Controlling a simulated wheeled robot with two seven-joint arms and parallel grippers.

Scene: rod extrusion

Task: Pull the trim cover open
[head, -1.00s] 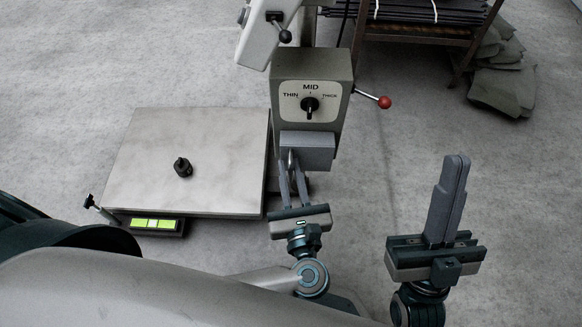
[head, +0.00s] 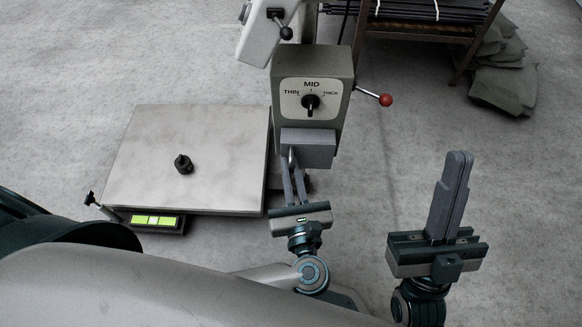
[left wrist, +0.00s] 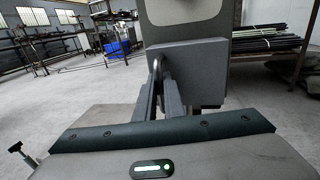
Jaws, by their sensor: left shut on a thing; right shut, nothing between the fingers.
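The trim cover (head: 310,152) is a grey block at the bottom front of the machine's box (head: 312,75). It also shows in the left wrist view (left wrist: 202,75). A small upright loop handle (left wrist: 156,68) sits at the cover's left side. My left gripper (head: 292,163) is shut on this handle, its fingertips on either side of it. The fingers partly hide the handle in the head view. My right gripper (head: 458,160) is shut and empty, pointing up, to the right of the machine and apart from it.
A dial (head: 310,102) points to MID. A red-knobbed lever (head: 385,100) sticks out to the right of the box. A flat plate (head: 150,175) with a black knob (head: 183,164) lies at left. A rod rack (head: 420,30) stands at the back; open floor lies at right.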

